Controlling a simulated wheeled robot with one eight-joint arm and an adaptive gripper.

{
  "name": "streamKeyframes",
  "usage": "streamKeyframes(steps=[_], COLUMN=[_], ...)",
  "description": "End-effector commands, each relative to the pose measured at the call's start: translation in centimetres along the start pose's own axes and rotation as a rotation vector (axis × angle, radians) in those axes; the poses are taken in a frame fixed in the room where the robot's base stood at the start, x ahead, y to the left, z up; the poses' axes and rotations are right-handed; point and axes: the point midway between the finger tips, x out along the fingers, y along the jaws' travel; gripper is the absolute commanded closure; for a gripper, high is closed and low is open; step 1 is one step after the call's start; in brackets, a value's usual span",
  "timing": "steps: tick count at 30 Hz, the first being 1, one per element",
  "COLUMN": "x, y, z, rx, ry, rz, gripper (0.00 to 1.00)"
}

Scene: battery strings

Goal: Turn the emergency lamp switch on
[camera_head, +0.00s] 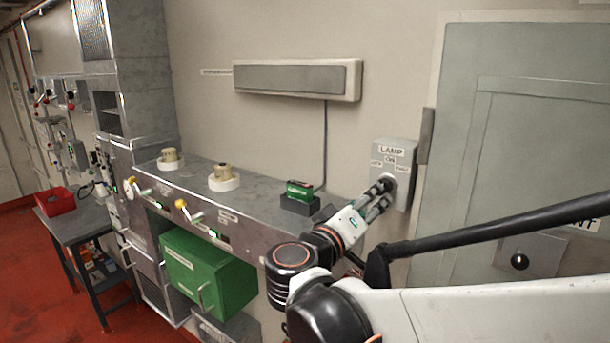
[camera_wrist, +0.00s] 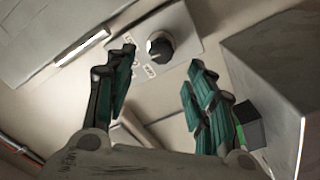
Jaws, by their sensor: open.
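My gripper (camera_head: 382,187) is in front of the box's lower part and hides part of the knob in the head view. In the wrist view my gripper (camera_wrist: 160,68) is open and empty, its two teal-padded fingers apart. I cannot tell the knob's exact setting or whether a finger touches it.
A long emergency lamp (camera_head: 298,79) is on the wall, with a cable running down. A grey counter (camera_head: 255,196) holds a green item (camera_head: 299,190) in a dark holder and two cream round fittings. A grey-green door (camera_head: 530,140) is right of the switch. A green box (camera_head: 205,275) is below the counter.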

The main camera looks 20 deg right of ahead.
Motion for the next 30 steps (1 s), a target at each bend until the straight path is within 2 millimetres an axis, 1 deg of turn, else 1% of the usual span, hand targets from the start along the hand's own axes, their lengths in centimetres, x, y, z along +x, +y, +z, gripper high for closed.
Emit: streamKeyframes(steps=[1,9,15,21,29,30], x=[1.3,6.2,8.8,9.8,9.9,9.9], y=[-0.1,0.0,-0.1,-0.2,-0.2,-0.2], z=[-0.4,-0.4,-0.3,-0.3,-0.3,-0.3], rx=[0.0,-0.001,-0.001,-0.001,-0.001,-0.001], ry=[-0.005,-0.003,-0.002,0.0,0.0,0.0], rz=[0.004,0.003,0.002,0.0,0.0,0.0], gripper=[0.51,0.51,0.51,0.51,0.51,0.6])
